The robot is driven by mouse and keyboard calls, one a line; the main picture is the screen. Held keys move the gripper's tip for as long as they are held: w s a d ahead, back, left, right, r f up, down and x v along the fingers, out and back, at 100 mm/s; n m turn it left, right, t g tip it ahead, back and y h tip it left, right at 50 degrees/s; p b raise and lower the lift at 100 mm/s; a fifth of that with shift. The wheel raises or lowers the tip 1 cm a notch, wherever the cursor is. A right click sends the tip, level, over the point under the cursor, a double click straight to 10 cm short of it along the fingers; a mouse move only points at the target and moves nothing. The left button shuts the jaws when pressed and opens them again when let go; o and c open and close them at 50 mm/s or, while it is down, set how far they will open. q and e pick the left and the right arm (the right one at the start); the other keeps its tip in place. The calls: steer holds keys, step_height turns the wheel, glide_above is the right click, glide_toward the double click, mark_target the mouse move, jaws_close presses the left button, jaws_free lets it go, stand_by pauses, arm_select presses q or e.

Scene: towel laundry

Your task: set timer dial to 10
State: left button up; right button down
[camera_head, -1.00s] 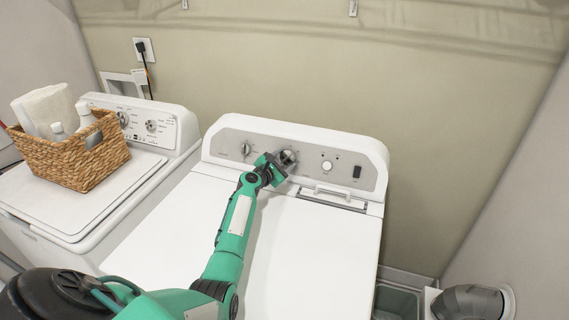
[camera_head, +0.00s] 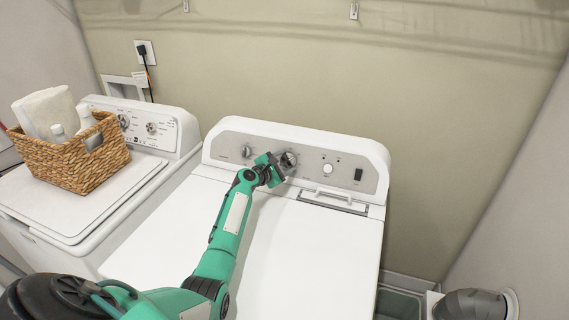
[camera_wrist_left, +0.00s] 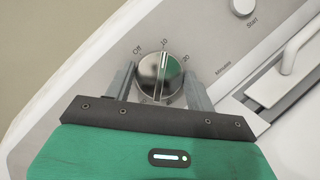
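The timer dial (camera_head: 288,160) is a round silver knob on the control panel of the right-hand white machine. In the left wrist view the dial (camera_wrist_left: 160,78) has a raised ridge, whose upper end points at the "10" mark. "Off" is printed to its left and "20" to its right. My left gripper (camera_head: 279,167) is at the dial. In the left wrist view its fingers (camera_wrist_left: 160,85) are spread, one on each side of the knob and close to its rim; whether they touch it is unclear. My right gripper is not in view.
A smaller knob (camera_head: 247,151) is left of the dial; the Start knob (camera_head: 327,169) and a dark switch (camera_head: 358,175) are to the right. A lint-screen handle (camera_head: 333,198) lies below. A wicker basket (camera_head: 70,163) stands on the left machine. The right machine's top is clear.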

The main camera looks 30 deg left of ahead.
arm_select(q)
steer(key=o, duration=0.4)
steer(key=shift+o, duration=0.2)
steer(key=s+a+r+b, duration=0.1)
steer(key=s, duration=1.2)
steer(key=shift+s+a+r, duration=0.25)
steer(key=shift+s+r, duration=0.05)
steer(key=shift+r, duration=0.1)
steer(key=shift+r, duration=0.1)
